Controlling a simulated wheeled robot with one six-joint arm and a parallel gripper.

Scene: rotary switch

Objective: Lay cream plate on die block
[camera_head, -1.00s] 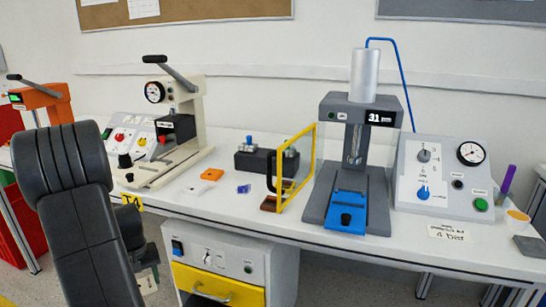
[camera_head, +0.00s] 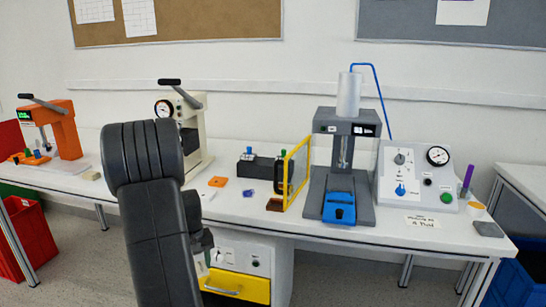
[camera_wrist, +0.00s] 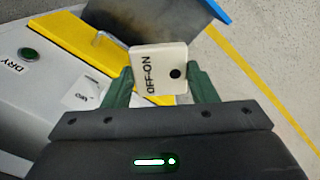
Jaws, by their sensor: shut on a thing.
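A cream plate (camera_wrist: 158,68) with "OFF-ON" lettering and a dark round hole is between the dark green fingers of my gripper (camera_wrist: 158,88) in the wrist view. My gripper is shut on it, above the floor and beside the grey cabinet. In the head view my arm largely hides the gripper, and the plate cannot be made out. A blue block (camera_head: 339,207), probably the die block, sits low at the front of the grey press (camera_head: 343,150) on the bench. My gripper is well to its left and lower.
Below is a cabinet with a yellow drawer (camera_head: 236,287). A red bin (camera_head: 25,240) stands left.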

